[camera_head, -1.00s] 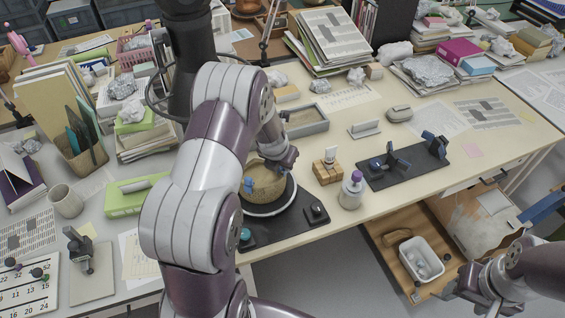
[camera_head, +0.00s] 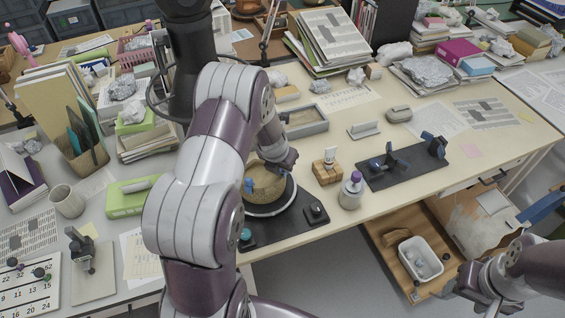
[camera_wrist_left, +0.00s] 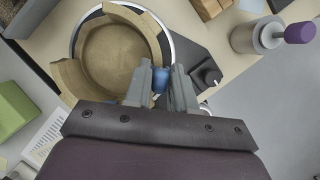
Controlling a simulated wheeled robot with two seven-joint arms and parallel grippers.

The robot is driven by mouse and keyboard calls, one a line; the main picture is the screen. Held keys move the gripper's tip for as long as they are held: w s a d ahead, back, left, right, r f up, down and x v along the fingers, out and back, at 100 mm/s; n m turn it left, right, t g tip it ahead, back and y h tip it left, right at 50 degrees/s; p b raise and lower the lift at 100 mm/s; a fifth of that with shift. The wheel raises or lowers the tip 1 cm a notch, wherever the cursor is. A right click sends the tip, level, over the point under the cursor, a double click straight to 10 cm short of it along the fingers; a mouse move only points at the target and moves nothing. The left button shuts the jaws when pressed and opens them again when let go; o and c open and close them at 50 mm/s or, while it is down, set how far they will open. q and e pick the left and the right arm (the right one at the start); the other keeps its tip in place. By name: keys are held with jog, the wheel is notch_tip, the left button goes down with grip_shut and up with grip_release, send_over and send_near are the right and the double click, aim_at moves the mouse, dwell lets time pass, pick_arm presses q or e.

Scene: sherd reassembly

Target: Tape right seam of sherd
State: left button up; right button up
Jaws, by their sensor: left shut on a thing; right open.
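A tan pottery bowl (camera_head: 266,188) sits in a round white ring on a black stand (camera_head: 290,228), partly hidden by my left arm in the head view. In the left wrist view the bowl (camera_wrist_left: 107,58) shows from above, with a gap in its wall at the left. My left gripper (camera_wrist_left: 158,82) is at its right rim, shut on a small blue tape piece (camera_wrist_left: 160,78). Contact with the wall is unclear. A blue piece (camera_head: 248,185) also shows on the bowl's left front in the head view. My right gripper (camera_head: 470,284) is open and empty, low at the right.
A purple-capped bottle (camera_head: 351,190) and a wooden block (camera_head: 326,172) stand right of the bowl. A black mat (camera_head: 403,166) with a tape dispenser lies farther right. A white tub (camera_head: 420,260) sits in the open drawer. A green box (camera_head: 125,198) is left of my arm.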

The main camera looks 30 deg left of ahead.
pick_arm(q)
jog(key=shift+f, duration=0.2)
jog(key=shift+f+b, duration=0.35)
jog(key=shift+b, duration=0.05)
jog(key=shift+f, duration=0.15)
jog(key=shift+f+b, duration=0.45)
jog(key=shift+b, duration=0.15)
jog(key=shift+f, duration=0.3)
dwell(1.0)
dwell(0.4)
jog(key=o, duration=0.8)
